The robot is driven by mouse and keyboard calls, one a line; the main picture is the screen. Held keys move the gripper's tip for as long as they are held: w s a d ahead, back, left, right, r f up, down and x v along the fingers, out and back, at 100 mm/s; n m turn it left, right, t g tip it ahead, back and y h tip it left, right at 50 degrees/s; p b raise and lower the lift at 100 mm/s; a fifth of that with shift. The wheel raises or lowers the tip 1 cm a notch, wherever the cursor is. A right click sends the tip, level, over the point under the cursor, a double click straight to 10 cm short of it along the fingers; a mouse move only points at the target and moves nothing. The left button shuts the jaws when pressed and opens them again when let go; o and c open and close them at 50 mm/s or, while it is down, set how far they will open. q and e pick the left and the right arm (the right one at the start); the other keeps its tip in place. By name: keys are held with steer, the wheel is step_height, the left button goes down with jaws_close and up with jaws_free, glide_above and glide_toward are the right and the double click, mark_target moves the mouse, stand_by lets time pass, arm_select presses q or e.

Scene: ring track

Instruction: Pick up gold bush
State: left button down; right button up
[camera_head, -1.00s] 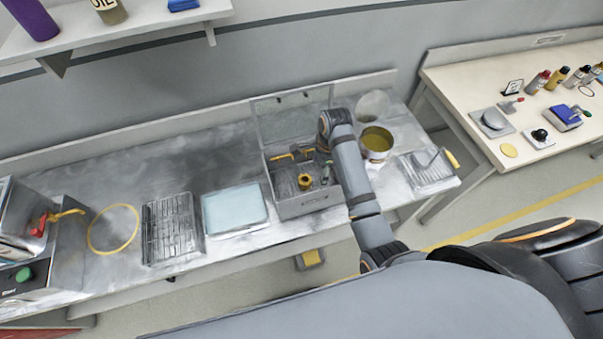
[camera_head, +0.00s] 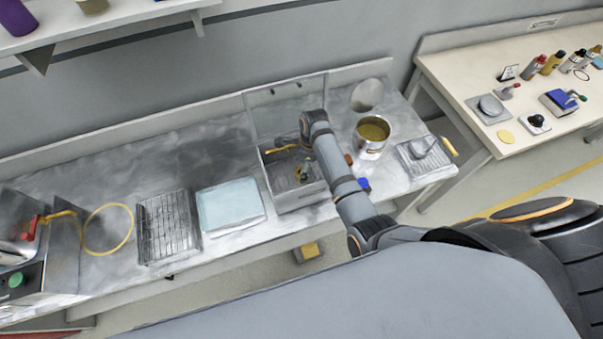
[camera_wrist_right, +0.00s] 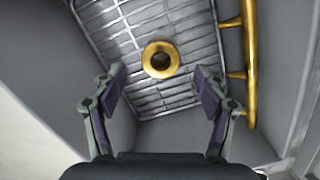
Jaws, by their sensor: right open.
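The gold bush (camera_wrist_right: 160,59) is a short ring with a dark hole, lying on the wire mesh floor of the open metal bin (camera_head: 302,196). My right gripper (camera_wrist_right: 161,84) is open and empty above it, with the bush between and just beyond the fingertips in the wrist view. In the head view my right arm reaches over the bin's right side, and I cannot clearly make out the bush by the gripper there. My left gripper is not in view.
A gold rail (camera_wrist_right: 248,65) with pegs runs along the bin's side, close to one finger. The bin's raised lid (camera_head: 288,106) stands behind. A gold-filled pot (camera_head: 371,138) is to the right; a pale blue mat (camera_head: 231,205) and a wire rack (camera_head: 167,228) are to the left.

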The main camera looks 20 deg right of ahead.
steer(key=f, duration=0.3)
steer(key=shift+w+a+f, duration=0.1)
steer(key=shift+w+a, duration=0.05)
steer(key=shift+a, duration=0.05)
jaws_close()
